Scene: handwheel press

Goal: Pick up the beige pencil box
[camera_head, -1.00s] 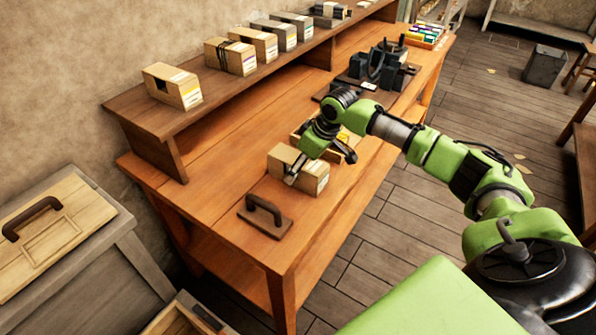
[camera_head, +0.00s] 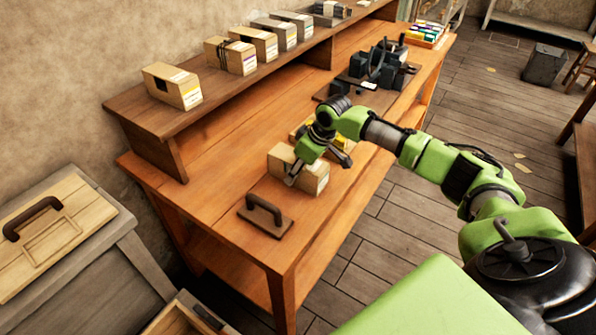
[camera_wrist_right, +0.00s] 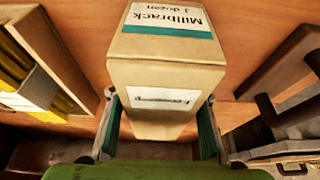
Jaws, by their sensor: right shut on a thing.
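The beige pencil box (camera_head: 312,176) stands on the orange workbench, near its front edge. The right wrist view shows the box (camera_wrist_right: 165,75) close up, with a white label reading "Millbrack 1 dozen" and a teal stripe. My right gripper (camera_head: 313,178) reaches down over the box, with one finger on each side of it. In the right wrist view the fingers of my right gripper (camera_wrist_right: 160,135) are shut on the box's sides. The box looks to be at bench height; I cannot tell whether it touches the bench. My left gripper is not in view.
A tray with yellow pencils (camera_wrist_right: 35,75) is close beside the box. A dark-handled wooden block (camera_head: 265,216) lies on the other side. Several similar boxes (camera_head: 173,86) line the raised shelf (camera_head: 150,118).

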